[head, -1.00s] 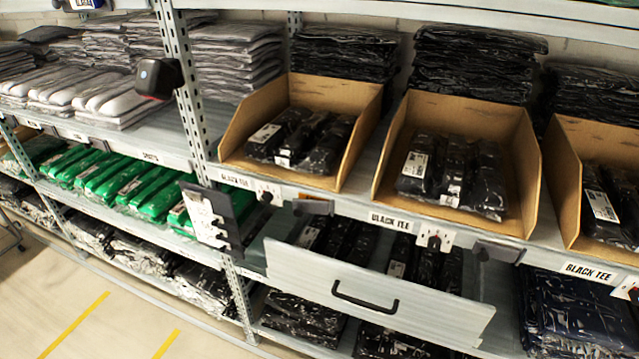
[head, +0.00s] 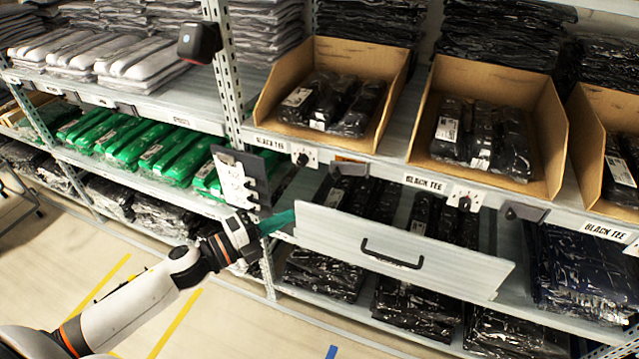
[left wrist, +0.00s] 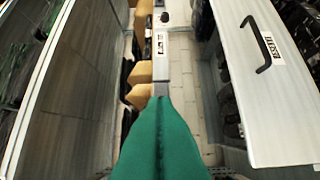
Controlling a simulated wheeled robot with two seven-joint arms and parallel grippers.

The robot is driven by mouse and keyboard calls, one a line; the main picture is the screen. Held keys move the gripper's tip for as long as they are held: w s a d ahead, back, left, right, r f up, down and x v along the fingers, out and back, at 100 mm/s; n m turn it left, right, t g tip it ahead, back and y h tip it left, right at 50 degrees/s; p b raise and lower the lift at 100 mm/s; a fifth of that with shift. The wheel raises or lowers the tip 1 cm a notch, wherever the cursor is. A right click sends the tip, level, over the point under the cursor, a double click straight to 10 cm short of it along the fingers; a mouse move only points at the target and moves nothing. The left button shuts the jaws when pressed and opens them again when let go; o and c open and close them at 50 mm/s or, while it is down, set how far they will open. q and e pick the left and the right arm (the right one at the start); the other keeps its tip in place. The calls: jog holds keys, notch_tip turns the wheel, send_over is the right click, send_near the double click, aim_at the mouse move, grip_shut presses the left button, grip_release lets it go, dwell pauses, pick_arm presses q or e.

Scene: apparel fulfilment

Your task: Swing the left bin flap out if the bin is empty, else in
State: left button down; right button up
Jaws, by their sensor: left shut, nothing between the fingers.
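The left cardboard bin (head: 391,99) on the upper shelf holds several black packed tees (head: 328,103), so it is not empty. A small brown-orange flap (head: 350,168) with a dark end sits on the shelf edge below this bin. My left gripper (head: 284,219) has green fingers, shut with nothing between them. It is below and left of that flap, apart from it, near the left end of a grey drawer front (head: 400,250). In the left wrist view the shut green fingers (left wrist: 160,105) point forward. My right gripper is out of view.
A dark-edged white panel with hooks (head: 236,180) juts from the rack post (head: 228,70) beside my left gripper. The drawer front's black handle (left wrist: 265,45) shows in the left wrist view. A dark flap (head: 525,212) sits below the middle bin (head: 550,100).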

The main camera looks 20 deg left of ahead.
pick_arm(q)
jog(key=p, duration=0.3)
send_near(347, 172)
jog(key=s+d, duration=0.2)
jog(key=d, duration=0.1)
jog(key=w, duration=0.4)
jog(key=shift+a+r, duration=0.1)
jog(key=shift+r, duration=0.2)
